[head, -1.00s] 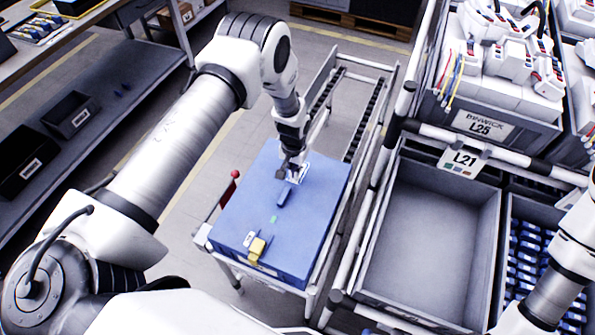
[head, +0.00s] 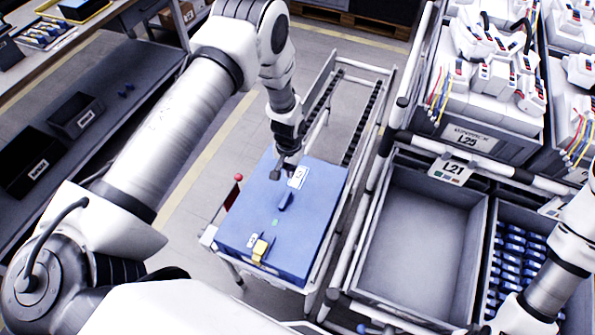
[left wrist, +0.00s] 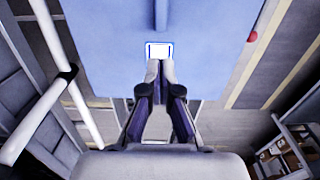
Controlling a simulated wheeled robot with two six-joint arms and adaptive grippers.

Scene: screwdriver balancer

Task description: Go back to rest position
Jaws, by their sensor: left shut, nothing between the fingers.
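My left gripper (head: 283,172) is shut and empty, above the far edge of the blue box (head: 306,225) in the head view. In the left wrist view its fingertips (left wrist: 160,66) are together, just below a white label (left wrist: 159,50) on the blue surface. In the head view the label (head: 297,177) lies right beside the fingers. A dark blue handle (head: 285,200) and a yellow piece (head: 260,249) sit on the box top. Part of my right arm shows at the right edge, but its gripper is not visible.
The blue box rests on a wheeled cart with rails (head: 335,265). To the right stand an empty grey bin (head: 477,250), a bin of blue parts (head: 497,212) and bins of white devices (head: 470,140) above. A dark shelf (head: 95,140) is at the left.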

